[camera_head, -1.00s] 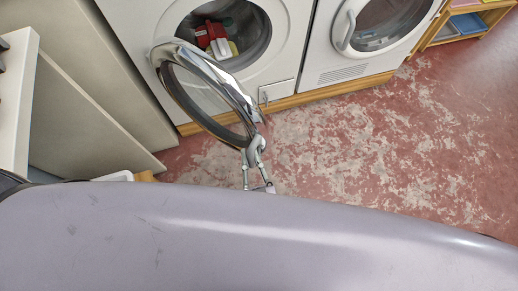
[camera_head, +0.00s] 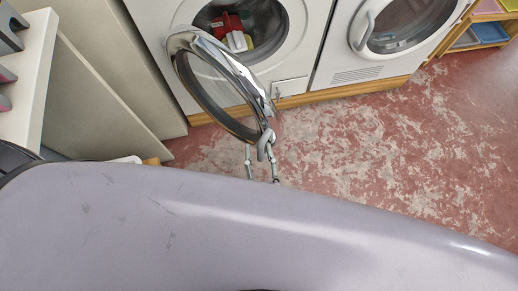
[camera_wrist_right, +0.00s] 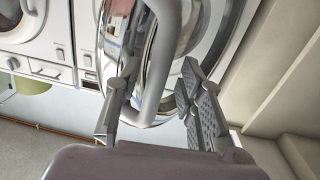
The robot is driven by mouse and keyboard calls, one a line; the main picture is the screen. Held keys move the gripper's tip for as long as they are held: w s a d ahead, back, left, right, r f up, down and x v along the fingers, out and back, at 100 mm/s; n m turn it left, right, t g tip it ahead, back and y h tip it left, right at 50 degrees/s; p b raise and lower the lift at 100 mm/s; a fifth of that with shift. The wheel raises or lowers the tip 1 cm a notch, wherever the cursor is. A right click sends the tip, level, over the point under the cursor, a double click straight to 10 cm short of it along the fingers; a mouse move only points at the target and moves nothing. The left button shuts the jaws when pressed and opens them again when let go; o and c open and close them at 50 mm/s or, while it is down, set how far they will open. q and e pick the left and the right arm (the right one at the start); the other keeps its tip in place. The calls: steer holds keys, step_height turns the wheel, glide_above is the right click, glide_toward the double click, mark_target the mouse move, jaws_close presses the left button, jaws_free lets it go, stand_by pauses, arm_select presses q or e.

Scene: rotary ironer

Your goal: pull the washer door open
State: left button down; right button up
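The washer door (camera_head: 208,92), a round glass door with a chrome rim, stands swung wide open in front of the left machine's drum opening (camera_head: 268,30). Its grey handle (camera_head: 265,148) is at the door's near, free edge. My right gripper (camera_head: 259,152) is at this handle. In the right wrist view the handle (camera_wrist_right: 154,112) passes between the two spread fingers of my right gripper (camera_wrist_right: 157,75), close to the left finger, with a gap to the right finger. The gripper looks open around it. My left gripper is not in view.
Red and pale laundry (camera_head: 232,32) lies in the drum. A second white machine (camera_head: 350,72) with a closed door stands to the right. A pale cabinet (camera_head: 95,90) and white shelf (camera_head: 35,75) are at the left. The red, worn floor (camera_head: 390,140) is free at the right.

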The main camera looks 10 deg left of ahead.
steer(key=v, duration=0.7)
steer(key=shift+s, duration=0.2)
